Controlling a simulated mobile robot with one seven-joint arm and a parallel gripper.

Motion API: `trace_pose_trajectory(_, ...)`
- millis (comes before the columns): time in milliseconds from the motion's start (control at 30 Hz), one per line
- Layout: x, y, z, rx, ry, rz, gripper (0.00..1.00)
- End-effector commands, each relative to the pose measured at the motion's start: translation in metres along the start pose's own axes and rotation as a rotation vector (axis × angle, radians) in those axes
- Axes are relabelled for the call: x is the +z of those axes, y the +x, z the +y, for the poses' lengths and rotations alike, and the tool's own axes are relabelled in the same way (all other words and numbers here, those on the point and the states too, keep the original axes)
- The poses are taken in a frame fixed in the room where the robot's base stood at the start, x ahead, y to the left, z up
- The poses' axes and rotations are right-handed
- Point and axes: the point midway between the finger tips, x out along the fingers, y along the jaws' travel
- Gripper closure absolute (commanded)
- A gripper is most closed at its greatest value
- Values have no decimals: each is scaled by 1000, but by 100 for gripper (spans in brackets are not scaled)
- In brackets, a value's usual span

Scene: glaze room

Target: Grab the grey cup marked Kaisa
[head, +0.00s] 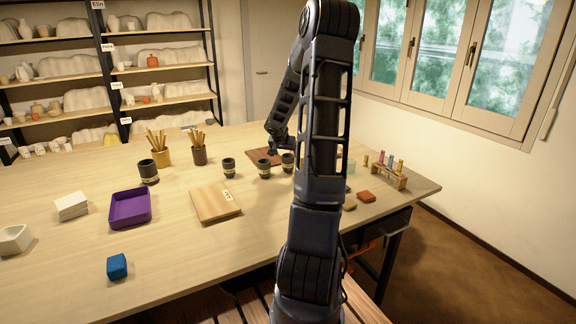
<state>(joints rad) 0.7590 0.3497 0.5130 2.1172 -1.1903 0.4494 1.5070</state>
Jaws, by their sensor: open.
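Several dark grey cups with pale bands stand on the wooden table. A larger one (148,172) is at the left. Three smaller ones stand in a loose row: a left cup (229,168), a middle cup (264,169) and a right cup (288,163), which is close to my arm. The markings are too small to read, so I cannot tell which is Kaisa's. My gripper (278,149) is small in view beyond the row, by the reddish-brown board. It is open, and I see nothing held in it. My arm hides part of the table.
A purple tray (112,211), a wooden board (226,204), a blue block (117,267) and a white block (71,206) lie nearer. Tool pots (199,155) stand behind the cups. A rack of coloured vials (388,177) is at the right. The table's front left is mostly clear.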

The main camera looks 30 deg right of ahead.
Motion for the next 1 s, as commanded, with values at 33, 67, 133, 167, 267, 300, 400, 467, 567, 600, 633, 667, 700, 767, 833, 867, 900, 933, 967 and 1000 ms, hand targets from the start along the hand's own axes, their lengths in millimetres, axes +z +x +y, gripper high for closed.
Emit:
trace_pose_trajectory(33, 0, 4, 0, 0, 0, -1, 22)
trace_pose_trajectory(67, 0, 6, 0, 0, 0, 0, 22)
trace_pose_trajectory(133, 0, 9, 0, -1, -1, 0, 22)
trace_pose_trajectory(167, 0, 10, 0, -1, -1, 1, 22)
trace_pose_trajectory(267, 0, 14, 1, 0, 1, -1, 22)
trace_pose_trajectory(300, 1, 16, 1, 0, 0, -1, 22)
trace_pose_trajectory(400, 2, 27, 3, -1, 0, -2, 22)
trace_pose_trajectory(467, 2, 35, 5, 0, 0, -2, 22)
trace_pose_trajectory(567, 3, 46, 5, -1, 0, -3, 22)
trace_pose_trajectory(600, 3, 50, 5, -1, -1, -2, 22)
trace_pose_trajectory(633, 2, 52, 5, -1, -2, -1, 22)
trace_pose_trajectory(667, 2, 55, 5, -1, -1, -2, 22)
trace_pose_trajectory(700, 2, 57, 5, -1, 0, -1, 22)
trace_pose_trajectory(767, 2, 60, 5, -1, 0, 0, 22)
trace_pose_trajectory(833, 2, 61, 5, -1, 0, 1, 22)
trace_pose_trajectory(867, 2, 62, 5, -1, 0, 1, 22)
trace_pose_trajectory(900, 2, 62, 5, -1, 0, 1, 22)
trace_pose_trajectory(933, 2, 62, 5, 0, 0, 1, 22)
trace_pose_trajectory(967, 2, 62, 5, 0, 0, 1, 22)
trace_pose_trajectory(1000, 2, 62, 5, 0, 0, 1, 22)
